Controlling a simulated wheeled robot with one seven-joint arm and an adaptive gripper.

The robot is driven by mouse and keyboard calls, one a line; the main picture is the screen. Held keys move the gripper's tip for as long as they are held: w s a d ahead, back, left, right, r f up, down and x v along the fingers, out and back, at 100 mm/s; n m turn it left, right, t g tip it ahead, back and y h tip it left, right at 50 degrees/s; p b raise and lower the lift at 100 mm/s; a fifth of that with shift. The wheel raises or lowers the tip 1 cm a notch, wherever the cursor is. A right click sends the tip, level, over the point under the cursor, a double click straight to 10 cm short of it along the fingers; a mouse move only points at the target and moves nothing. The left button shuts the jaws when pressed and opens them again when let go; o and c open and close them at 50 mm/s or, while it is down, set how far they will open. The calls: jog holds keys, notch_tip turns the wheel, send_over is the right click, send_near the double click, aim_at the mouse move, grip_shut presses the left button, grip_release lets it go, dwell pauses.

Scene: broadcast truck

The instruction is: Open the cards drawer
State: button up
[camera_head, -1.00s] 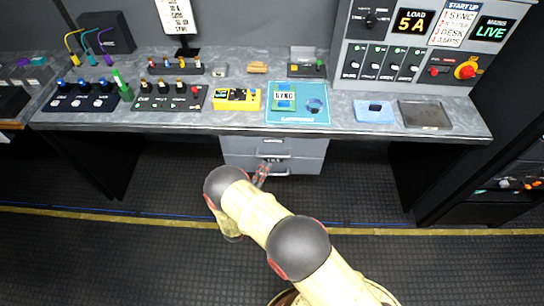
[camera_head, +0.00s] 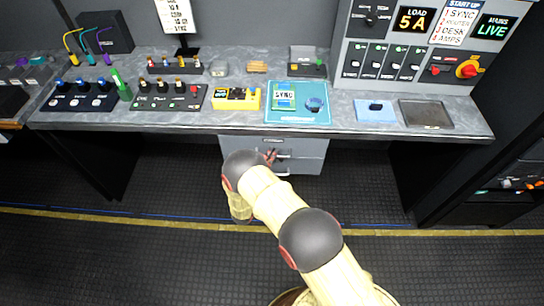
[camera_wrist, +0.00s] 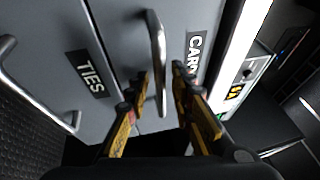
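The cards drawer (camera_wrist: 130,25) is the upper grey drawer under the desk, and it looks closed. Its label (camera_wrist: 194,52) is partly covered by a finger in the wrist view. Its curved metal handle (camera_wrist: 157,40) lies between the fingers of my gripper (camera_wrist: 161,78). The gripper is open, with one finger on each side of the handle. I cannot tell whether either finger touches it.
The ties drawer (camera_wrist: 60,40) lies below, with its own handle (camera_wrist: 30,90). The desk top (camera_head: 350,124) overhangs the drawers and carries a yellow box (camera_head: 237,98) and a blue mat (camera_head: 298,117). The dark floor (camera_head: 120,250) in front is clear.

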grip_shut()
dwell(0.7)
